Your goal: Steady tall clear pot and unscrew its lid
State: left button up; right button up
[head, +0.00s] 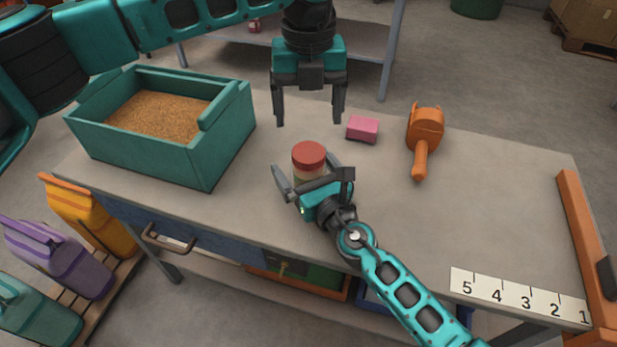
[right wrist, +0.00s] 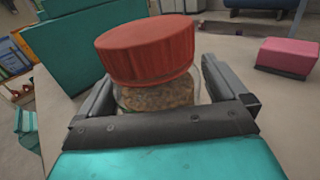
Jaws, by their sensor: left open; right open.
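The clear pot (right wrist: 155,95) stands upright on the table with brown contents showing through its wall. Its red ribbed lid (head: 309,154) is on top, and the lid fills the middle of the right wrist view (right wrist: 148,50). My right gripper (head: 308,178) is open, with one finger on each side of the pot below the lid. I cannot tell whether the fingers touch the pot. My left gripper (head: 308,120) is open and empty, pointing down above the table, beyond the lid and apart from it. The right gripper hides much of the pot in the head view.
A green bin of grain (head: 200,165) stands at the table's left. A numbered strip (head: 515,297) lies at the front right. The table's right-middle is clear.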

aim_at(308, 152)
jog(key=c, duration=1.6)
pick_arm(q)
jog(key=shift+m, duration=0.5)
pick_arm(e)
grip_shut()
pick_arm(q)
jog(key=m, duration=0.6)
jog(key=shift+m, duration=0.3)
jog(key=m, duration=0.5)
jog(key=shift+m, duration=0.3)
jog(key=m, duration=0.5)
jog(key=shift+m, duration=0.3)
jog(key=m, duration=0.5)
jog(key=shift+m, duration=0.3)
jog(key=m, duration=0.3)
jog(key=shift+m, duration=0.4)
jog(key=m, duration=0.3)
jog(key=shift+m, duration=0.4)
jog(key=m, duration=0.8)
jog(key=shift+f+m, duration=0.3)
jog(key=shift+f, duration=0.05)
notch_tip(308, 152, down, 7)
jog(key=shift+f, duration=0.15)
